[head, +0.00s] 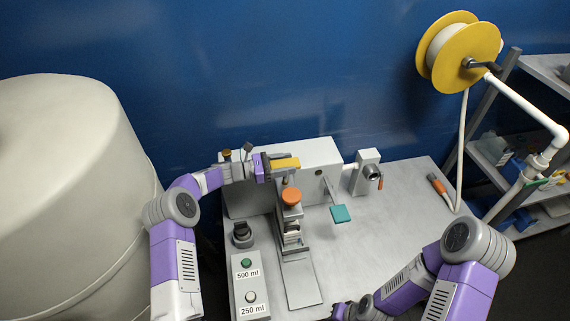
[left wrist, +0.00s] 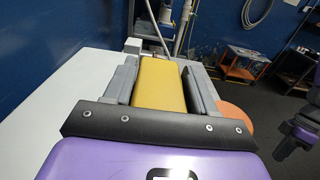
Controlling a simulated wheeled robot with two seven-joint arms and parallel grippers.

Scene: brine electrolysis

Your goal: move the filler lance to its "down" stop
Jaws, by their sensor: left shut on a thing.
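The filler lance's yellow handle block (head: 286,163) is in front of the grey-white machine housing, above an orange round knob (head: 291,196). My left gripper (head: 279,166) is shut on this block. In the left wrist view the yellow block (left wrist: 160,84) lies between the two grey fingers. The lance below the block is mostly hidden, and I cannot read its height against any stop. My right gripper (head: 343,310) is low at the bottom edge of the head view, away from the lance; its fingers are too unclear to judge.
A panel with buttons marked 500 ml (head: 246,263) and 250 ml (head: 250,297) stands left of the metal slide (head: 300,283). A teal plate (head: 341,214) and a crank unit (head: 368,174) are to the right. A large pale tank (head: 70,190) is at left.

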